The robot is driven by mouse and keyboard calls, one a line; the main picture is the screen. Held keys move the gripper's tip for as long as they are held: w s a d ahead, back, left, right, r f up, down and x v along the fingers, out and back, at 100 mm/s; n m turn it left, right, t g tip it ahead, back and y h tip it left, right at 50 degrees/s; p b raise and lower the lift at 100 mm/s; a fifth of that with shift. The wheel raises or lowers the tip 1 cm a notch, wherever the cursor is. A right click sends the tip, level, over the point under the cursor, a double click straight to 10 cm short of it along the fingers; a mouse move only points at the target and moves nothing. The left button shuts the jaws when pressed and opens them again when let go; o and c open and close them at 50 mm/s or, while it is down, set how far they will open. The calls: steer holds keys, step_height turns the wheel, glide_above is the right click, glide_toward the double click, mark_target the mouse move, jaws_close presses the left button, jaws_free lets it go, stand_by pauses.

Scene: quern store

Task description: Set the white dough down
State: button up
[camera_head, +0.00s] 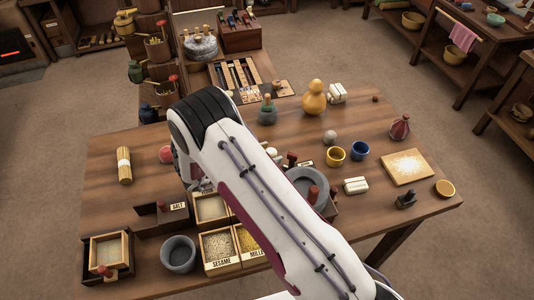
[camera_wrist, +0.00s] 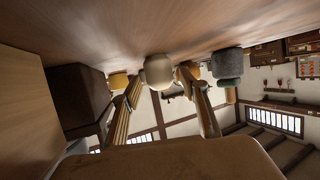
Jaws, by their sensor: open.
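The white dough (camera_wrist: 158,70) shows as a smooth cream ball in the wrist view, between the fingertips of my gripper (camera_wrist: 160,86). The wrist picture is upside down, and the dough's table-side edge appears to meet the tabletop (camera_wrist: 150,25). My fingers are spread on either side of it; whether either one touches it I cannot tell. In the head view my arm hides the gripper. A pale round ball (camera_head: 330,136) shows on the table there, right of my arm; I cannot tell if it is the same dough.
A grey pot (camera_head: 178,254) and seed boxes (camera_head: 220,250) crowd the front. Bare wood shows at left.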

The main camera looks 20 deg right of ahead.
steer(key=shift+s+f, duration=0.3)
steer(key=shift+s, duration=0.05)
steer(key=shift+r, duration=0.55)
steer(key=v, duration=0.5)
steer(key=shift+w+r, duration=0.1)
steer(key=shift+w, duration=0.05)
step_height(320, 180, up, 7)
steer(key=shift+w+r, duration=0.1)
steer(key=shift+w, duration=0.05)
